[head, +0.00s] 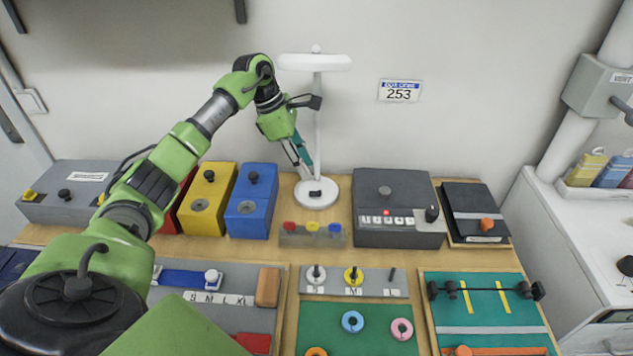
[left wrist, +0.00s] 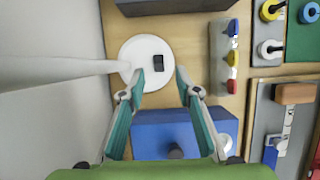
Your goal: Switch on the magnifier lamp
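The white magnifier lamp (head: 318,120) stands at the back of the bench against the wall, with a round base, a thin post and a flat head. A small black switch (head: 315,194) sits on its base. In the left wrist view the lamp base (left wrist: 136,50) and the black switch (left wrist: 158,62) lie just beyond the fingertips, in line with the gap between them. My left gripper (head: 304,168) points down over the base, beside the post. In the left wrist view this gripper (left wrist: 160,78) is open and empty. I cannot tell the switch's position. My right gripper is out of view.
A blue box (head: 252,216) and a yellow box (head: 207,213) stand left of the lamp. A strip with red, yellow and blue knobs (head: 312,240) lies in front. A dark grey box (head: 395,200) stands to the right. The wall is close behind.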

